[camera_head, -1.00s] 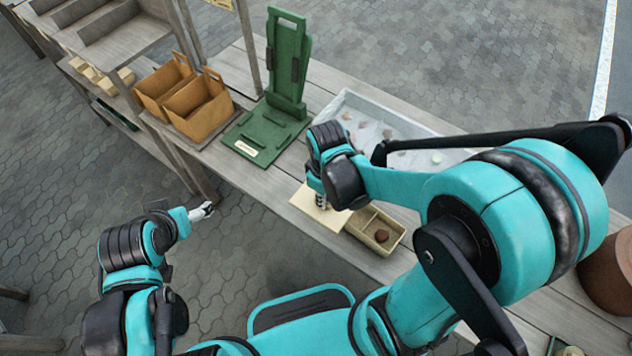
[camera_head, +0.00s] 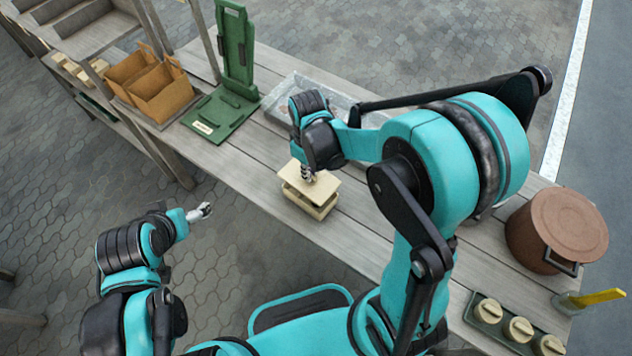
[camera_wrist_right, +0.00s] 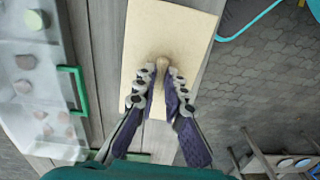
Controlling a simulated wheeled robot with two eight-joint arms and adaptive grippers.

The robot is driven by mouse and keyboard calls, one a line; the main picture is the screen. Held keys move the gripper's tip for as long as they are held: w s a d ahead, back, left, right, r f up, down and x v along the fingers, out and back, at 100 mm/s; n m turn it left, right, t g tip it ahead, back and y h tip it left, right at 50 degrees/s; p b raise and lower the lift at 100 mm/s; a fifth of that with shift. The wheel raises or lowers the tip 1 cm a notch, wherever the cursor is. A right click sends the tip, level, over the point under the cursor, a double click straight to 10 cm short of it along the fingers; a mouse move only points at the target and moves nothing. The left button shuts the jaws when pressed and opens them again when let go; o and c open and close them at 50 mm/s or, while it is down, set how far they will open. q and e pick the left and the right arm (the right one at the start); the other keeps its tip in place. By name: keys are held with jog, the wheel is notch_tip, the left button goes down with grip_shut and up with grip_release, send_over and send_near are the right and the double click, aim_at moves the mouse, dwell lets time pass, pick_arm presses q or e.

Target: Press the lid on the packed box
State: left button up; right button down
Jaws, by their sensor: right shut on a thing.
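A pale flat lid (camera_head: 296,180) is held by my right gripper (camera_head: 309,174) over the cream box (camera_head: 312,205). The lid covers most of the box from above, and a dark gap shows between them, so the lid looks raised and a little offset. In the right wrist view the lid (camera_wrist_right: 150,50) fills the middle, and the fingers (camera_wrist_right: 163,80) are closed around its small round knob (camera_wrist_right: 162,64). The box's contents are hidden under the lid. My left gripper (camera_head: 204,211) is empty, off the table's front edge; its fingers are too small to judge.
A clear tray (camera_head: 290,92) of small pieces lies behind the box. A brown lidded pot (camera_head: 555,230) and a green holder with several jars (camera_head: 500,325) are at right.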

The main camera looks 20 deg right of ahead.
jog(key=shift+d, duration=0.1)
jog(key=shift+f, duration=0.2)
jog(key=shift+w+f+b, duration=0.1)
jog(key=shift+f+b, duration=0.4)
notch_tip(320, 180, down, 3)
jog(key=shift+f+b, duration=0.1)
jog(key=shift+b, duration=1.1)
jog(key=shift+f+b, duration=0.55)
jog(key=shift+f+b, duration=0.55)
jog(key=shift+b, duration=0.1)
dwell(0.5)
jog(key=c, duration=1)
grip_release()
jog(key=shift+c, duration=0.2)
jog(key=shift+r, duration=0.15)
